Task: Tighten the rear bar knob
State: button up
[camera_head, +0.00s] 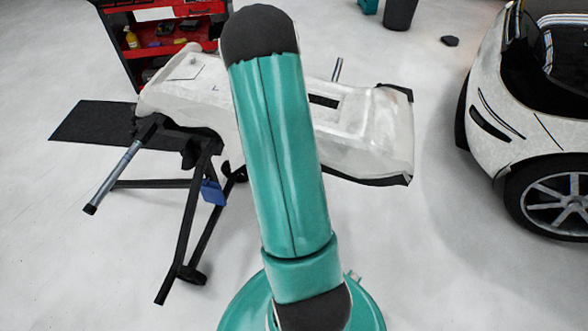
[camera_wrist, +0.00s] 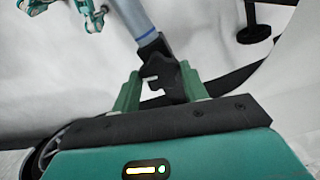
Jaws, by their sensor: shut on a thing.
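In the wrist view my gripper (camera_wrist: 160,92) has its two green fingers on either side of a dark knob (camera_wrist: 160,68). It is shut on this knob. The knob sits at the end of a grey-blue bar (camera_wrist: 134,16) that runs up out of the picture. In the head view my arm covers the middle, and my gripper and the knob are hidden. A grey bar (camera_head: 113,177) sticks out at the left of the black stand (camera_head: 183,225). Another short bar (camera_head: 337,69) shows behind the white wrapped panel (camera_head: 375,135) on the stand.
A red tool cart (camera_head: 122,42) stands behind the panel at the left. A white car (camera_head: 530,120) stands at the right. A black mat (camera_head: 92,122) lies on the floor at the left. The floor between the panel and the car is clear.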

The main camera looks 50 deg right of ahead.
jog(key=o, duration=1)
notch_tip(320, 180, up, 14)
jog(key=shift+a+f, duration=0.1)
dwell(0.5)
